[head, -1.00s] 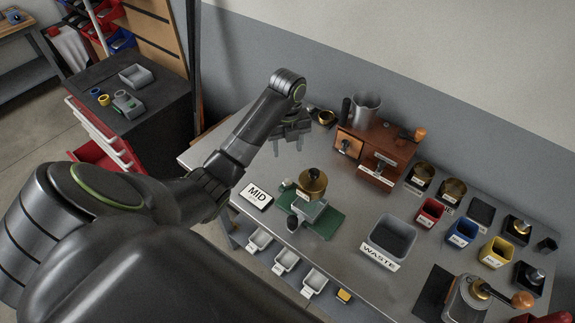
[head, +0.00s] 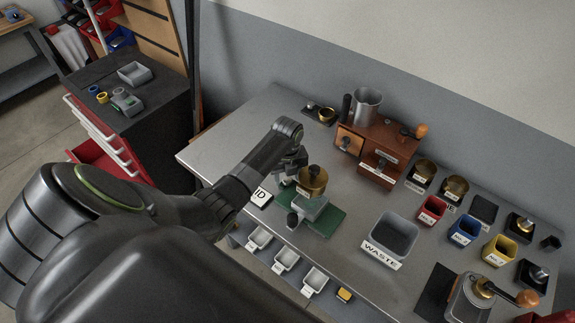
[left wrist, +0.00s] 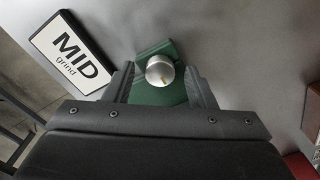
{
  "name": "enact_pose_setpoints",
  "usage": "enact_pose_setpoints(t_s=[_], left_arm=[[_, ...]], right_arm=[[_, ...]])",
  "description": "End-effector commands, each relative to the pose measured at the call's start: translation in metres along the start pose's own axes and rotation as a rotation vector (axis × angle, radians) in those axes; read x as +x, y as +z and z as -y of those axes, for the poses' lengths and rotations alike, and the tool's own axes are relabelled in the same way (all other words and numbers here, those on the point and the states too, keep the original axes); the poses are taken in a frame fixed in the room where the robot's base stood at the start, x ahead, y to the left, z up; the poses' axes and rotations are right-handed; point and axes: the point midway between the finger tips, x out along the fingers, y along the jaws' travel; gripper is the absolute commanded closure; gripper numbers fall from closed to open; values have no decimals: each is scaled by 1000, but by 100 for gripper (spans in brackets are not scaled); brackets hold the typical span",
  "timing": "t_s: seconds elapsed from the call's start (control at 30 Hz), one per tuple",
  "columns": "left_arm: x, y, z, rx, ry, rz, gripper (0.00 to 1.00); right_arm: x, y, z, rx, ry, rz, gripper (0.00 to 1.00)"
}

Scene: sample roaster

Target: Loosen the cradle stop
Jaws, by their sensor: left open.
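The cradle is a green base (head: 328,226) with a grey block (head: 311,207) and a brass drum (head: 312,180) on it. My left gripper (left wrist: 160,80) is open, with one finger on each side of the knob. Whether the fingers touch it cannot be told.
The MID grind card (left wrist: 70,50) lies left of the cradle. The waste bin (head: 392,238) stands to the right, and a wooden box (head: 376,150) with drawers behind. Small white trays (head: 286,259) hang along the front edge.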

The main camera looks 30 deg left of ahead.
Motion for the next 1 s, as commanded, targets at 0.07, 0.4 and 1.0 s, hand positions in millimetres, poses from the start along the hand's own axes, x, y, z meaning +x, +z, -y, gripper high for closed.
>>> enact_pose_setpoints(t_s=[0.07,0.4,1.0], left_arm=[[1,0,0,0,0,0,50],[1,0,0,0,0,0,67],[-1,0,0,-74,0,-1,94]], right_arm=[[0,0,0,0,-1,0,64],[0,0,3,2,-4,0,64],[-8,0,2,2,-4,1,64]])
